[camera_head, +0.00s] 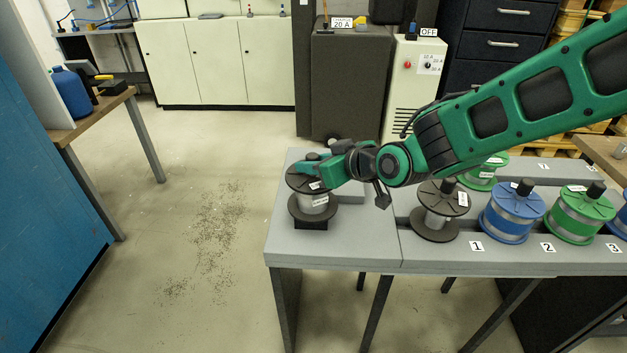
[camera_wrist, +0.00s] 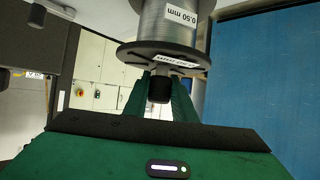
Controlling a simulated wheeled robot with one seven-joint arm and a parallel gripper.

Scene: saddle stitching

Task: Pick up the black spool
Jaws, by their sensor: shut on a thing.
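A black spool (camera_head: 313,203) wound with silvery wire is at the left end of the grey table, upright over a small black block (camera_head: 311,224). I cannot tell whether it rests on the block or hangs just above it. My gripper (camera_head: 312,166) is above it, shut on its top knob. In the wrist view, the spool (camera_wrist: 165,52) carries a label reading 0.50 mm, and its black knob sits between the green fingers of my gripper (camera_wrist: 159,86). A second black spool (camera_head: 440,207) stands on the table to the right, left of the blue one.
A blue spool (camera_head: 513,212) and a green spool (camera_head: 580,214) stand further right behind number labels. Another green spool (camera_head: 484,172) is behind them, partly hidden by my arm. The floor left of the grey table (camera_head: 335,252) is open, up to a blue cabinet (camera_head: 45,200).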

